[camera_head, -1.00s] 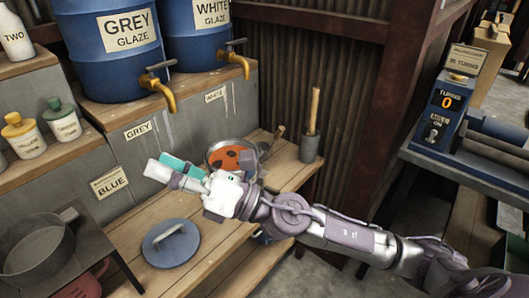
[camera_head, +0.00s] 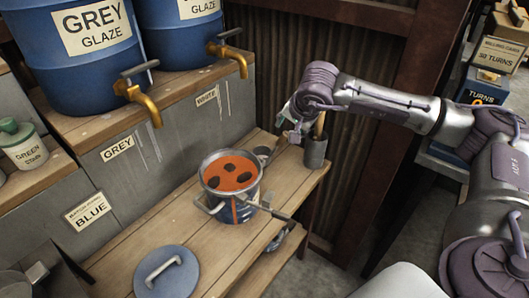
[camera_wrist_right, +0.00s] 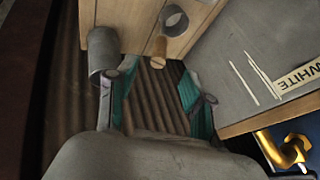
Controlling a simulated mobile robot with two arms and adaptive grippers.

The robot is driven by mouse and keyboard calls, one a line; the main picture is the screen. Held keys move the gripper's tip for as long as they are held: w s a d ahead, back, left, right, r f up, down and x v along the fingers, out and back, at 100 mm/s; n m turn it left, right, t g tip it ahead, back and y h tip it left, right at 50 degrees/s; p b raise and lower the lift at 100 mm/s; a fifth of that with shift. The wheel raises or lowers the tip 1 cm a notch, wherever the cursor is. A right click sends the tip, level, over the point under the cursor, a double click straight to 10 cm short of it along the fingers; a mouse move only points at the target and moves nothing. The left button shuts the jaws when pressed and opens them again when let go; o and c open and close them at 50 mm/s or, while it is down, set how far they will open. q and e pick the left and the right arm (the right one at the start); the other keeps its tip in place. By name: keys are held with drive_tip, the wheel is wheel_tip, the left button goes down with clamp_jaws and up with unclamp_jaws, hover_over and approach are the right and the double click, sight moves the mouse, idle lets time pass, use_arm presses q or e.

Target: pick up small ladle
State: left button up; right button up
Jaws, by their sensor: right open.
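The small ladle (camera_head: 262,151) stands on the wooden bench behind the pot of orange glaze, small and partly hidden in the head view. In the right wrist view its round cup (camera_wrist_right: 174,20) shows at the top, and the end of its wooden handle (camera_wrist_right: 157,47) points toward the camera. My right gripper (camera_head: 290,130) is above the back of the bench, near the grey holder. It is open, with its teal-padded fingers (camera_wrist_right: 158,92) on either side of the view. The handle end lies ahead between them, apparently not touched. My left gripper is not in view.
The pot (camera_head: 231,186) stands in front of the ladle. A grey cylindrical holder (camera_head: 315,152) with a wooden handle in it stands close on the right. Glaze barrels with brass taps (camera_head: 138,98) stand at the left. A blue lid (camera_head: 167,273) lies on the front bench.

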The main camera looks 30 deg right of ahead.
sight(285, 135)
drive_tip(key=x, duration=0.3)
drive_tip(key=shift+w+f, duration=0.15)
drive_tip(key=shift+f, duration=0.05)
drive_tip(key=x, duration=0.6)
drive_tip(key=shift+f+p, duration=0.3)
drive_tip(key=shift+p, duration=0.1)
drive_tip(key=shift+w+f, duration=0.1)
drive_tip(key=shift+w, duration=0.05)
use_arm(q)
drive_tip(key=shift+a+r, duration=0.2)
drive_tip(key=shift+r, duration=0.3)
use_arm(e)
clamp_jaws()
